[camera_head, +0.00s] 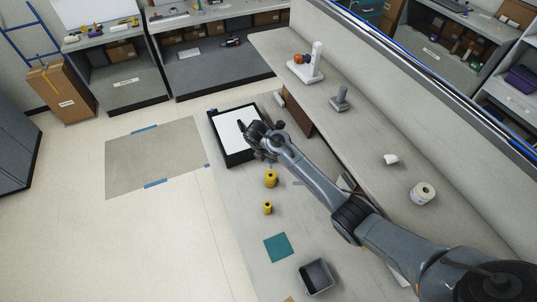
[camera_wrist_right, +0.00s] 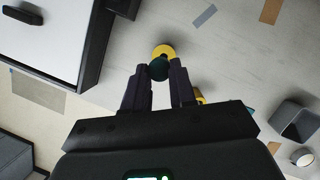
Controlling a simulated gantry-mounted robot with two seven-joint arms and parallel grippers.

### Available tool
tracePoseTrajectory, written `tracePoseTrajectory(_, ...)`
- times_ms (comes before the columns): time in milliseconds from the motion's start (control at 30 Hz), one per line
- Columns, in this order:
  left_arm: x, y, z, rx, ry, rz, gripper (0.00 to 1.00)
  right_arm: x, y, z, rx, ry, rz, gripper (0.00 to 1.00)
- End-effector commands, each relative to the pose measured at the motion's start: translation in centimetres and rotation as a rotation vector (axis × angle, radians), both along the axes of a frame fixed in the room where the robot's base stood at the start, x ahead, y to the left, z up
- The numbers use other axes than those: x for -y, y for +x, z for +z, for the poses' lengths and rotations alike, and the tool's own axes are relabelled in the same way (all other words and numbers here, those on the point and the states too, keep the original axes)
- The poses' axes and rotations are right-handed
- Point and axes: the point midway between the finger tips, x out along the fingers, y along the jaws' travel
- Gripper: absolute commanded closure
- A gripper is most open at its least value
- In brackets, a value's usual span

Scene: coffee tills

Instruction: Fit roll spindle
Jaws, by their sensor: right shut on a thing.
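My right gripper (camera_head: 255,133) hangs over the near edge of the black tray with the white sheet. In the right wrist view its fingers (camera_wrist_right: 159,82) are closed around a dark green, rounded piece (camera_wrist_right: 158,68), seen nearly end-on. I cannot tell whether that piece is the roll spindle. A yellow spool-like part (camera_head: 271,178) stands on the bench, and a yellow disc (camera_wrist_right: 165,51) shows just beyond the held piece in the right wrist view. A smaller yellow part (camera_head: 267,208) stands nearby. A white roll (camera_head: 424,193) stands on the raised counter. My left gripper is not in view.
The black tray (camera_head: 213,122) lies at the bench's far end. A teal square (camera_head: 277,247) and an open grey bin (camera_head: 316,277) are at the near end. A white post stand (camera_head: 318,60) and grey stand (camera_head: 340,99) are on the counter. Bare bench surrounds the yellow parts.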

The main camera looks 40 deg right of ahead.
Motion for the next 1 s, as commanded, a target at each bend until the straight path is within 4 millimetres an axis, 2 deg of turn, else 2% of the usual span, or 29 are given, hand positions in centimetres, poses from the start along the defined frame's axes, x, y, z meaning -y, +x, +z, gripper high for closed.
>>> tracePoseTrajectory(233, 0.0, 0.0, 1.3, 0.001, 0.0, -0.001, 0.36, 0.0, 0.0, 0.4, 0.0, -0.002, -0.015, 1.0)
tracePoseTrajectory(300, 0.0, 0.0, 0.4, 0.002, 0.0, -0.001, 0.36, 0.0, 0.0, -0.8, 0.0, -0.002, -0.014, 1.0)
tracePoseTrajectory(600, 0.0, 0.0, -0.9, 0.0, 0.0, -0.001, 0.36, 0.0, 0.0, -3.4, -0.001, -0.002, -0.013, 1.0)
tracePoseTrajectory(800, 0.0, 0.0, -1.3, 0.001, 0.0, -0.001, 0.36, 0.0, 0.0, -4.3, 0.0, -0.002, -0.014, 1.0)
tracePoseTrajectory(1000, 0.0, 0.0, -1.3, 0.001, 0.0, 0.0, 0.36, 0.0, 0.1, -4.5, 0.001, -0.002, -0.014, 1.0)
